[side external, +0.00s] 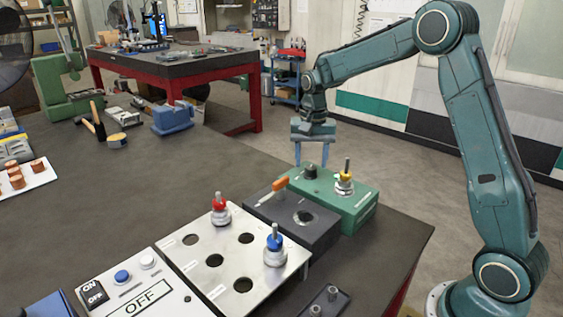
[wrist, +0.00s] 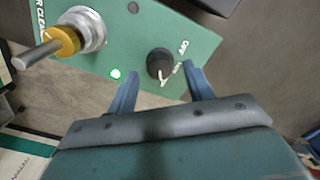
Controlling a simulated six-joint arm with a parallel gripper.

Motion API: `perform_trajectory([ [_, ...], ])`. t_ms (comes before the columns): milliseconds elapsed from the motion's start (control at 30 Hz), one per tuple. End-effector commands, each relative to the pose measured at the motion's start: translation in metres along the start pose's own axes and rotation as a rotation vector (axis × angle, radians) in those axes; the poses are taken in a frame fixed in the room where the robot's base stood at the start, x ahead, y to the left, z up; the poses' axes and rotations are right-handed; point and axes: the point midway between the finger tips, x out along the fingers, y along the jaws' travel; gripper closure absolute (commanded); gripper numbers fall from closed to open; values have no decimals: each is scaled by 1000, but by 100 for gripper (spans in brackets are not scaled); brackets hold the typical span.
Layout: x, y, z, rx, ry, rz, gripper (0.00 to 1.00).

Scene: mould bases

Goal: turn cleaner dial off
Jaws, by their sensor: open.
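The cleaner is a green box (side external: 335,205) near the far right edge of the table. Its black dial (side external: 311,171) shows on top, and also in the wrist view (wrist: 159,62). White lettering lies at the dial's right, with OFF at its upper right. A white mark shows at the dial's lower edge; I cannot tell its setting surely. A small green light (wrist: 116,73) glows left of the dial. My gripper (side external: 311,161) is open and empty, pointing down above the dial. In the wrist view its blue fingers (wrist: 164,75) are spread to either side of it.
A yellow-collared mould piece (side external: 344,183) stands on the green box close to the dial. A dark box (side external: 291,220) with an orange-handled tool (side external: 273,189) adjoins it. A metal plate (side external: 205,278) holds red and blue pieces. A white ON/OFF panel (side external: 160,297) is in front.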

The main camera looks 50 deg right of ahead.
Motion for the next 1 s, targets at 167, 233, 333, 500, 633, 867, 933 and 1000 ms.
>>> perform_trajectory([
  [167, 13, 0, 0, 0, -2, 1, 48],
  [233, 15, 0, 0, 0, -1, 1, 48],
  [333, 16, 0, 0, 0, 0, 0, 48],
  [500, 16, 0, 0, 0, 0, 0, 48],
  [633, 15, 0, 0, 0, 0, 0, 70],
  [867, 15, 0, 0, -1, 0, 0, 93],
  [933, 15, 0, 0, -3, 0, 0, 93],
  [1000, 15, 0, 0, -10, 0, 0, 93],
])
